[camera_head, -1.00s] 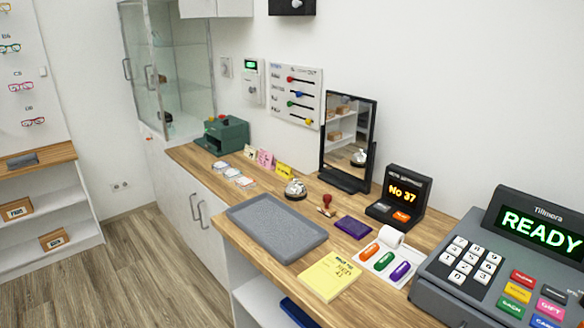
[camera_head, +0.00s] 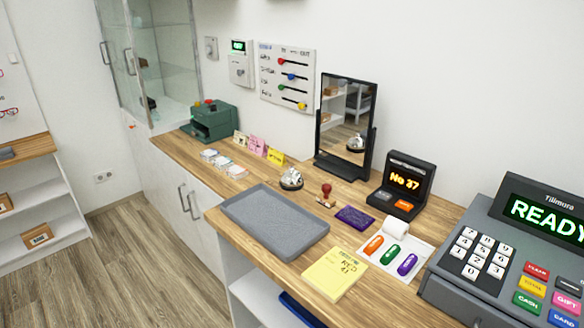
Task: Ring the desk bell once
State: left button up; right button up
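The silver desk bell (camera_head: 291,179) stands upright on the wooden counter (camera_head: 205,191), just behind the grey tray (camera_head: 275,222) and left of the red-handled stamp (camera_head: 326,195). Its reflection shows in the standing mirror (camera_head: 346,125). Neither of my grippers is in view, and nothing touches the bell.
A yellow notepad (camera_head: 335,274), a purple pad (camera_head: 355,217), a display reading "No 37" (camera_head: 404,184) and a cash register (camera_head: 515,255) stand to the right. Cards (camera_head: 223,163) and a green machine (camera_head: 210,121) lie farther left. Counter space around the bell is narrow.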

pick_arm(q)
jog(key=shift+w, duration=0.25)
